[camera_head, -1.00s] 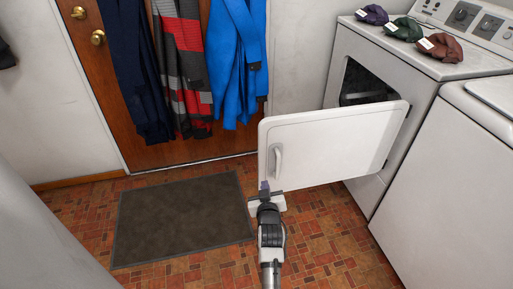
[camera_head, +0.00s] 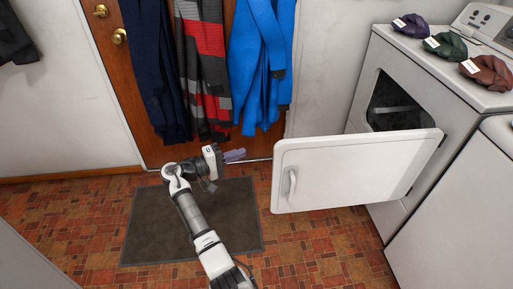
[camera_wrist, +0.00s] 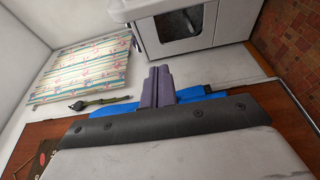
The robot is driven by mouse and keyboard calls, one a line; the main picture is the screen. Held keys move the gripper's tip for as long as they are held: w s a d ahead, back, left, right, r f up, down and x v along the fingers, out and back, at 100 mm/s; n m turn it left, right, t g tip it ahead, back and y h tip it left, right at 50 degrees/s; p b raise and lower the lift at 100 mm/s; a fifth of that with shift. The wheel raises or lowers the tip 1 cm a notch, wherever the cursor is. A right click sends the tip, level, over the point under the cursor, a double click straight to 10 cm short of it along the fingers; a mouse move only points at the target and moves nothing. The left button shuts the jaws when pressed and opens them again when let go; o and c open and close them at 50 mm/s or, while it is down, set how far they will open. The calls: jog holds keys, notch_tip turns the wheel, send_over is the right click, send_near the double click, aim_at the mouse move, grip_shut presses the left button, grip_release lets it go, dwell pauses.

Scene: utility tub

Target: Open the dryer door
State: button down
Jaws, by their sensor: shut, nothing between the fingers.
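The dryer (camera_head: 440,107) is white and stands at the right in the head view. Its white door (camera_head: 350,172) is swung wide open, showing the dark drum opening (camera_head: 397,100). The door's handle (camera_head: 292,186) is near the door's free edge, facing me. My gripper (camera_head: 236,155) is to the left of the door, apart from it, above the mat. Its purple-grey fingers (camera_wrist: 158,86) are together and empty in the wrist view. The dryer also shows at the top of the wrist view (camera_wrist: 215,25), tilted.
Several knit hats (camera_head: 446,45) lie on the dryer top. A second white appliance (camera_head: 470,215) stands at the near right. Coats, one of them blue (camera_head: 262,70), hang on the brown door (camera_head: 135,70) at the back. A dark mat (camera_head: 195,225) lies on the clear brick-patterned floor.

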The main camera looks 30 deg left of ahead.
jog(key=w+d+p, duration=0.3)
jog(key=w+d, duration=0.1)
jog(key=d, duration=0.4)
jog(key=shift+d+r+p, duration=0.15)
jog(key=shift+p, duration=0.2)
dwell(0.3)
